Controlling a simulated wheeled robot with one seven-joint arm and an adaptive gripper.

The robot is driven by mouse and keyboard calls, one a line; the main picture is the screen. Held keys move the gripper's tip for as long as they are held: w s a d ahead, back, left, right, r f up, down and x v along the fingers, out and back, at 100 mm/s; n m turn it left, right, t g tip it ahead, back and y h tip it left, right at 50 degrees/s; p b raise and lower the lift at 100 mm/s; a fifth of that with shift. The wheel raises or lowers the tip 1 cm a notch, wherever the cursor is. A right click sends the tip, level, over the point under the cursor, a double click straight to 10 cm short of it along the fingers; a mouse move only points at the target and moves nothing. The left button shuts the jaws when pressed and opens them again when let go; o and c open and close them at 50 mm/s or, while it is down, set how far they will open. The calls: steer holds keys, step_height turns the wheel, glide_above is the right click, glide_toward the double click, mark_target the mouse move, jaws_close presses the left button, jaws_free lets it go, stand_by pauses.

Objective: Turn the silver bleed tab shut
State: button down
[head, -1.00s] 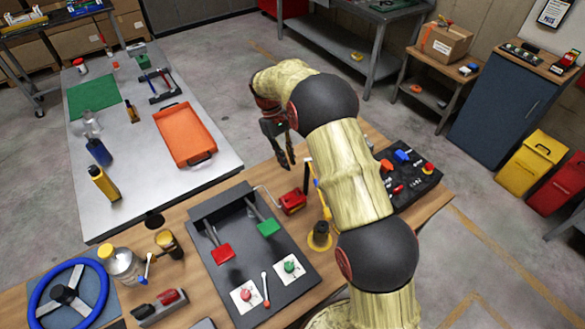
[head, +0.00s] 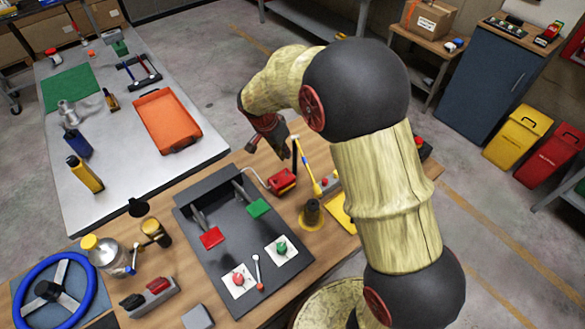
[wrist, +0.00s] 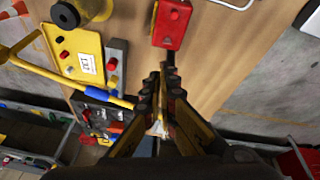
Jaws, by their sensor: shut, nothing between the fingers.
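My gripper (wrist: 161,88) is shut and empty, with its two ridged fingers close together in the middle of the wrist view. In the head view the gripper (head: 268,145) hangs over the back edge of the wooden bench, behind a small red box (head: 281,181). The red box also shows in the wrist view (wrist: 171,22), just beyond the fingertips, with a dark part pointing towards them. Whether the fingertips touch it, I cannot tell. I cannot make out the silver bleed tab for certain in either view; the fingers or arm may hide it.
A yellow plate (wrist: 85,40) with buttons and a yellow bar (wrist: 55,75) with a blue grip lie left of the fingers in the wrist view. A dark pedal board (head: 235,240) stands on the bench. A steel table (head: 100,205) with an orange tray (head: 167,122) is at left.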

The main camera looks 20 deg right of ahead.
steer(key=m, duration=0.1)
glide_toward(291, 175)
steer(key=shift+m+t, duration=0.3)
steer(key=shift+m, duration=0.1)
steer(key=d+f, duration=0.1)
steer(key=f, duration=0.1)
steer(key=w+d+f, duration=0.1)
steer(key=d+f+b, duration=0.1)
steer(key=f, duration=0.1)
steer(key=shift+w+d+f, duration=0.25)
steer(key=shift+d+f, duration=0.05)
steer(key=shift+d, duration=0.05)
steer(key=b, duration=0.2)
steer(key=shift+s+a+f+m+b, duration=0.2)
steer(key=shift+a+m+b, duration=0.1)
steer(key=shift+a+b, duration=0.1)
steer(key=shift+s+m+b, duration=0.1)
steer(key=shift+m+b, duration=0.3)
steer(key=shift+b, duration=0.35)
steer(key=shift+r, duration=0.1)
steer(key=shift+s, duration=0.1)
